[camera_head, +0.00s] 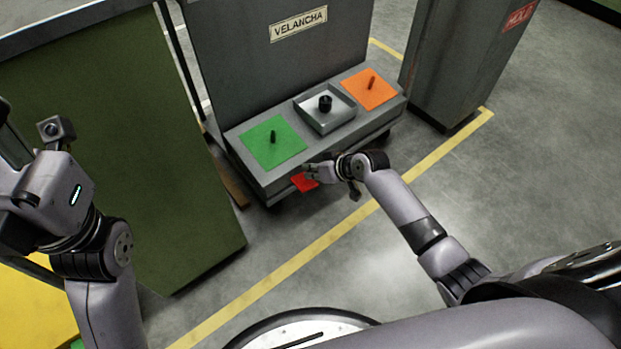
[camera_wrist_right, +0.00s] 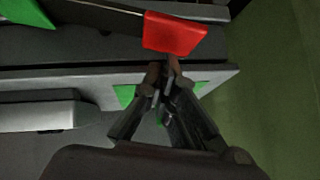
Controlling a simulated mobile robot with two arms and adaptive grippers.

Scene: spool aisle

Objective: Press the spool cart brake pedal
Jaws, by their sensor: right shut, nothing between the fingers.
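The spool cart (camera_head: 262,172) is a grey cart with a tall back panel marked VELANCHA. Its red brake pedal (camera_head: 304,182) sticks out low at the front, partly hidden by my right gripper (camera_head: 311,170). In the right wrist view the red pedal (camera_wrist_right: 174,34) sits at the end of a dark lever. The fingertips of my right gripper (camera_wrist_right: 163,78) are shut and empty, close to the pedal's edge in the picture. I cannot tell whether they touch it. My left gripper (camera_head: 14,135) is raised at the left edge, and its fingers are partly cut off.
The cart deck holds a green pad (camera_head: 272,145), a grey tray (camera_head: 330,123) and an orange pad (camera_head: 368,92), each with a small peg or knob. A green panel (camera_head: 120,170) stands left, a grey cabinet (camera_head: 465,60) right. A yellow line (camera_head: 290,262) crosses open floor.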

